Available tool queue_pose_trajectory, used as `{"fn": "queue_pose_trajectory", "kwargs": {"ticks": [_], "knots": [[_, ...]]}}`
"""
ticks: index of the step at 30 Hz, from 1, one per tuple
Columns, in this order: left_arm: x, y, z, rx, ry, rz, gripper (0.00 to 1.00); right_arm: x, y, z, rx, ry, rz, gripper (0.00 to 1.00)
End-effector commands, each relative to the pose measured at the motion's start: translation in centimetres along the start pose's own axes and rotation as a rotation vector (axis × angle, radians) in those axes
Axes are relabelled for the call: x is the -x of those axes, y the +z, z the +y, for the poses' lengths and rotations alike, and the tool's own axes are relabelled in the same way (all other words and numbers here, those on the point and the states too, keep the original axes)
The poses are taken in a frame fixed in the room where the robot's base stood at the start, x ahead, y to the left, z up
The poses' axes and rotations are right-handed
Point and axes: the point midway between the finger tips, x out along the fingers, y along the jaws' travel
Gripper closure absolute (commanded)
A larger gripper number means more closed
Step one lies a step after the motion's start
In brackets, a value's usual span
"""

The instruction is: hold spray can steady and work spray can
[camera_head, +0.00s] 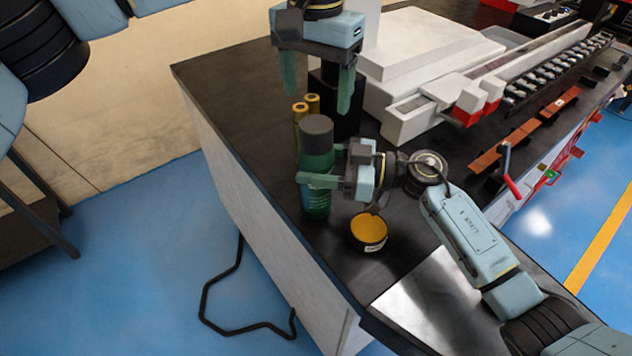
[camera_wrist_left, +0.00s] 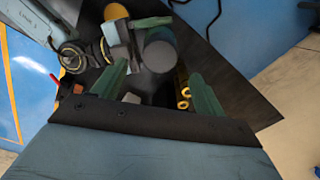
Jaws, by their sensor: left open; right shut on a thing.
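A dark green spray can (camera_head: 318,158) with a grey cap stands upright on the black bench top. My right gripper (camera_head: 322,178) is shut around the can's body from the right. My left gripper (camera_head: 316,90) is open and empty, pointing down above and behind the can, with its fingers apart. In the left wrist view the can's grey cap (camera_wrist_left: 161,50) shows just beyond and between the open left fingers (camera_wrist_left: 160,85). The left gripper does not appear to touch the can. Part of the can's body is hidden by the right gripper.
A round tin with an orange top (camera_head: 369,230) stands in front of the can. Two brass-coloured cylinders (camera_head: 300,112) and a black block (camera_head: 345,112) stand behind it. A white machine (camera_head: 425,50) fills the back right. The bench's left edge is close to the can.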

Motion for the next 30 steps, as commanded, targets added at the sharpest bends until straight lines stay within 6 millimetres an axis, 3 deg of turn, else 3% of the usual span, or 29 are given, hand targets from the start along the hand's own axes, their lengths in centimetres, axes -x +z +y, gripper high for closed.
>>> {"fn": "queue_pose_trajectory", "kwargs": {"ticks": [9, 22, 26, 30], "knots": [[0.5, 0.0, 0.0, 0.044, -0.001, 0.002, 0.21, 0.0, 0.0, 0.0, 0.000, 0.000, -0.001, 0.83], [4.2, 0.4, 0.2, 0.511, -0.001, 0.001, 0.21, 0.0, 0.1, 0.0, -0.001, 0.001, -0.001, 0.83], [3.8, 0.4, 0.2, 0.551, -0.001, 0.000, 0.21, 0.0, 0.1, 0.0, -0.001, 0.001, -0.001, 0.83], [2.0, 0.5, 0.2, 0.554, 0.000, -0.004, 0.21, 0.0, 0.0, 0.0, -0.001, 0.000, -0.001, 0.83]]}}
